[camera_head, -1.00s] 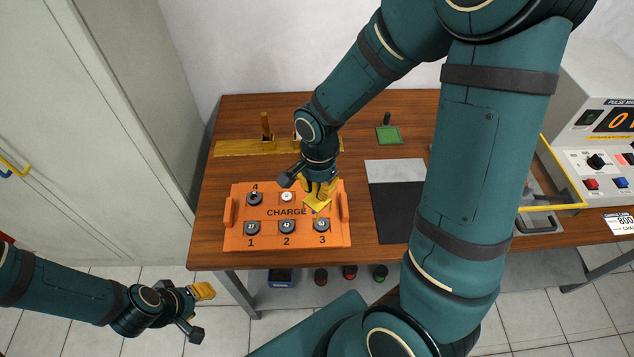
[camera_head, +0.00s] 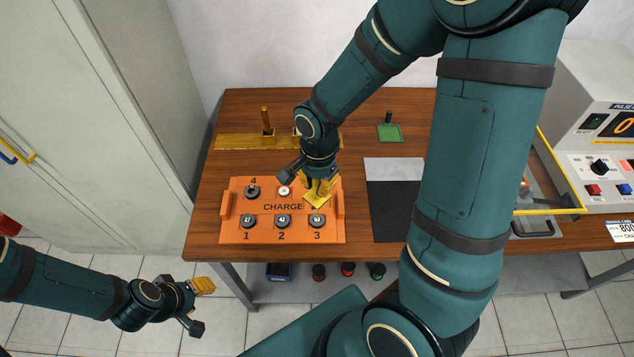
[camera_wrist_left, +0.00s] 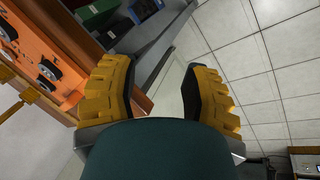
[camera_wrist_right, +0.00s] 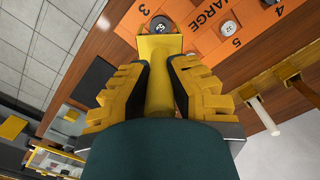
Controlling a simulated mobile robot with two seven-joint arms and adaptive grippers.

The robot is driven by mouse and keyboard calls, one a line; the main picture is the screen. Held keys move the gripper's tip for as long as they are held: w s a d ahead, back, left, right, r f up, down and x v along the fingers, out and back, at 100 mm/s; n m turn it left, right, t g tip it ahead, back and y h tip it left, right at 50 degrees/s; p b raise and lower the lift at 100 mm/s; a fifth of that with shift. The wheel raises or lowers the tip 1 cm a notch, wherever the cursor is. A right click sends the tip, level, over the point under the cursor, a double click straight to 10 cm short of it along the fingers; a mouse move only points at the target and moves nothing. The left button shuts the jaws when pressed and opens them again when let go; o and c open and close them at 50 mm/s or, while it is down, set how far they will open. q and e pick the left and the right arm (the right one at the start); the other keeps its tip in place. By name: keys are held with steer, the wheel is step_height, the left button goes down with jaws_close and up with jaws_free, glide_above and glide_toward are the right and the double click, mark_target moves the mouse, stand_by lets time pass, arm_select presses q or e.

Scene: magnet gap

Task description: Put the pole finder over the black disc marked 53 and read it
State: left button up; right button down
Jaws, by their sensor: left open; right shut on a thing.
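My right gripper (camera_head: 318,186) is shut on the yellow pole finder (camera_wrist_right: 160,75), which also shows in the head view (camera_head: 317,200). The finder hangs over the right part of the orange CHARGE tray (camera_head: 232,237), just behind slot 3. A black disc (camera_head: 316,220) sits at slot 3. It shows just past the finder's end in the right wrist view (camera_wrist_right: 160,25); its small mark looks like 53, not surely legible. Other black discs sit at slots 1 (camera_head: 248,221), 2 (camera_head: 283,221) and 4 (camera_head: 252,192). My left gripper (camera_wrist_left: 163,80) is open and empty, off the table's front left.
A white disc (camera_head: 284,191) sits at the tray's back row. Behind the tray is a yellow stand with a wooden peg (camera_head: 266,121). A green pad (camera_head: 389,133), a black mat (camera_head: 393,215) and a pulse machine (camera_head: 600,150) are to the right. A cabinet stands left.

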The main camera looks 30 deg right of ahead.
mark_target(317, 197)
arm_select(q)
steer(key=shift+g, duration=0.3)
steer(key=shift+s+d+f+b, duration=0.1)
steer(key=shift+s+f+b, duration=0.2)
steer(key=shift+f+b, duration=0.55)
steer(key=shift+s+f+b, duration=0.25)
steer(key=shift+f+b, duration=0.45)
steer(key=shift+f, duration=0.1)
steer(key=shift+s+d+f+b, duration=0.1)
steer(key=shift+s+f+b, duration=0.2)
steer(key=shift+f+b, duration=0.55)
arm_select(e)
steer(key=shift+f, duration=2.7)
arm_select(q)
steer(key=shift+f, duration=0.15)
arm_select(e)
steer(key=shift+r+p, duration=2.3)
steer(key=shift+r, duration=0.7)
arm_select(q)
step_height(317, 197, up, 5)
steer(key=shift+f, duration=0.15)
